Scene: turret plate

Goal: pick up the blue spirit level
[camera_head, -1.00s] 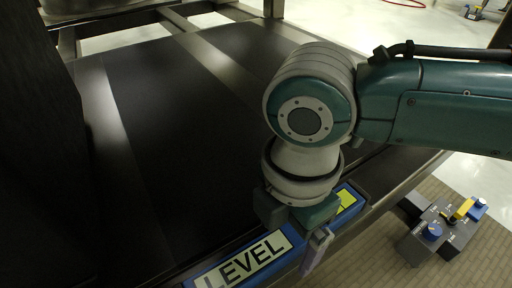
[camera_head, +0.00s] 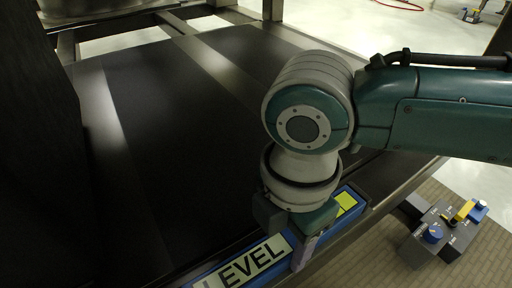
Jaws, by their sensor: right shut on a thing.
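The blue spirit level (camera_head: 213,277) has a white label reading "LEVEL" and a yellow-green window near its right end. It lies along the near edge of the dark plate (camera_head: 190,130), running from bottom centre up to the right. My right gripper (camera_head: 300,250) points down over the middle of the level and is shut on it, with one finger showing on the near side. The gripper hides part of the level, and the far finger is mostly hidden. I cannot tell whether the level touches the plate. My left gripper is not in view.
A dark control box (camera_head: 440,232) with blue knobs and a yellow part sits at lower right, beyond the plate's edge. A dark upright shape fills the left side. The plate's middle is clear. A red hose (camera_head: 400,4) lies on the pale floor behind.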

